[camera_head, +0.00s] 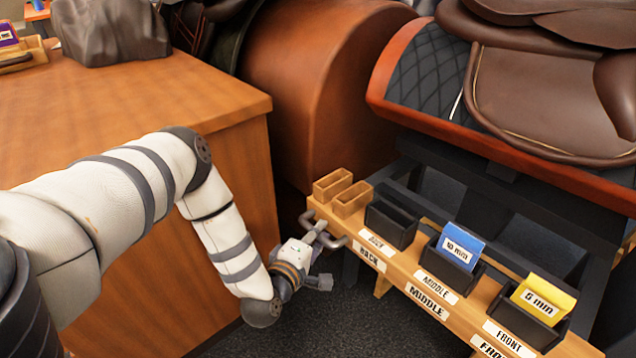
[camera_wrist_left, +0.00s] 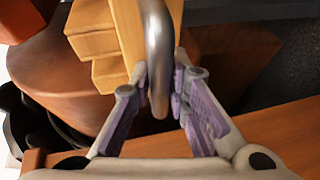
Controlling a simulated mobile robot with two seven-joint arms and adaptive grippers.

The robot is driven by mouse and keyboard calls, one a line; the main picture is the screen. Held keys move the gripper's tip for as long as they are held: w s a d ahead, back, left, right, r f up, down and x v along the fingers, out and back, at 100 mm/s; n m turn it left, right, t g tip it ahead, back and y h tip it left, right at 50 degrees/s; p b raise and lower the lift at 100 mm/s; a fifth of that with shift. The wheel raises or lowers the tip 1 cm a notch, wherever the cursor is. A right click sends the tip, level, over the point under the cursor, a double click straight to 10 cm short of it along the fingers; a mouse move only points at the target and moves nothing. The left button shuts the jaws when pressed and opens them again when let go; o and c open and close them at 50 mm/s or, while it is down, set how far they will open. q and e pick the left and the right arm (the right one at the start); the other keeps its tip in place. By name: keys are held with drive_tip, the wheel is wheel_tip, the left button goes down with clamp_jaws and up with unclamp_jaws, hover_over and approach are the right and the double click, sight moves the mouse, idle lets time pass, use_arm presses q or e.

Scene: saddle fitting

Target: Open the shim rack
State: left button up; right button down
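The shim rack (camera_head: 383,263) is a long wooden board under the saddle stand, with labels reading BACK, MIDDLE and FRONT. Three dark bins stand on it: an empty-looking one (camera_head: 391,224), one with a blue 10 mm shim (camera_head: 461,245) and one with a yellow 5 mm shim (camera_head: 543,299). A metal handle (camera_head: 336,242) sits at the rack's left end and shows in the left wrist view (camera_wrist_left: 157,45). My left gripper (camera_wrist_left: 160,75) has its fingers closed in on both sides of the handle bar. In the head view my left gripper (camera_head: 314,236) partly hides the handle. My right gripper is not visible.
A wooden bench (camera_head: 150,95) with a grey rock-like block (camera_head: 110,30) stands on the left, close to my left arm. A brown saddle (camera_head: 550,95) rests on the stand at upper right. Two small wooden boxes (camera_head: 340,192) stand by the rack's end. Dark floor lies below.

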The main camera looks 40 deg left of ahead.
use_arm(q)
drive_tip(key=shift+o, duration=1.2)
drive_tip(key=v, duration=1.2)
drive_tip(key=shift+d, duration=0.1)
